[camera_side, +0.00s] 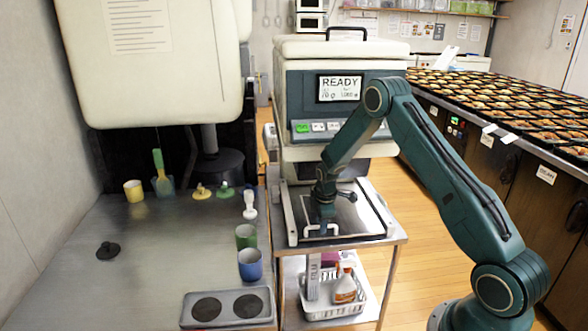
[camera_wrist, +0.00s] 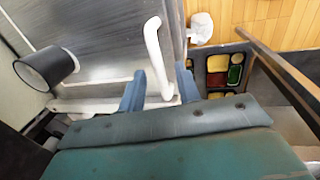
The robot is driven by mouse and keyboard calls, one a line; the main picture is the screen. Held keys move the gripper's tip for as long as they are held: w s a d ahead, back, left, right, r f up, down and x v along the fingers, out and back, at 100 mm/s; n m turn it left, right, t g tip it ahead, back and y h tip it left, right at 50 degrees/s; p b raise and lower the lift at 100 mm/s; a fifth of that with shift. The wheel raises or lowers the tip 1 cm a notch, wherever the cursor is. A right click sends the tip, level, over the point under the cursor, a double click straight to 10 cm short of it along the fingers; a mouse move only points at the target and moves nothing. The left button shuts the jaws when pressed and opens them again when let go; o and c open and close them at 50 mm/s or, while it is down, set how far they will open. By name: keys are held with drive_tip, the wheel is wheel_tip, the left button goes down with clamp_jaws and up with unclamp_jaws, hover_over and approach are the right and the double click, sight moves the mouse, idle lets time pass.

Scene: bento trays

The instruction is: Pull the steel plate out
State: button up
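The steel plate (camera_side: 358,217) is a dark, shiny sheet lying flat between pale side rails on the small cart below the weighing machine. A white bar handle (camera_side: 312,231) is at its front edge. My gripper (camera_side: 322,229) points down at this handle. In the wrist view the grey plate (camera_wrist: 105,38) fills the upper left and the white handle (camera_wrist: 154,45) runs down between my two blue fingers (camera_wrist: 161,72). The fingers stand apart on either side of the handle, with gaps showing; they look open.
The machine (camera_side: 345,100) reads READY behind the plate. A grey counter (camera_side: 150,265) with cups, including a blue one (camera_side: 250,265), stands left. A white basket (camera_side: 335,300) with a spray bottle sits under the cart top. Bento trays (camera_side: 520,110) fill the right counter.

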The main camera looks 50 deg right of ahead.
drive_tip(key=shift+c, duration=0.2)
clamp_jaws()
drive_tip(key=s+a, duration=1.7)
drive_tip(key=s, duration=0.1)
drive_tip(key=shift+a, duration=0.35)
drive_tip(key=shift+w, duration=0.1)
drive_tip(key=shift+o, duration=0.2)
unclamp_jaws()
drive_tip(key=shift+r, duration=0.1)
wheel_tip(320, 180, up, 13)
drive_tip(key=s+a, duration=0.1)
drive_tip(key=a, duration=0.1)
drive_tip(key=shift+s, duration=0.4)
idle(0.4)
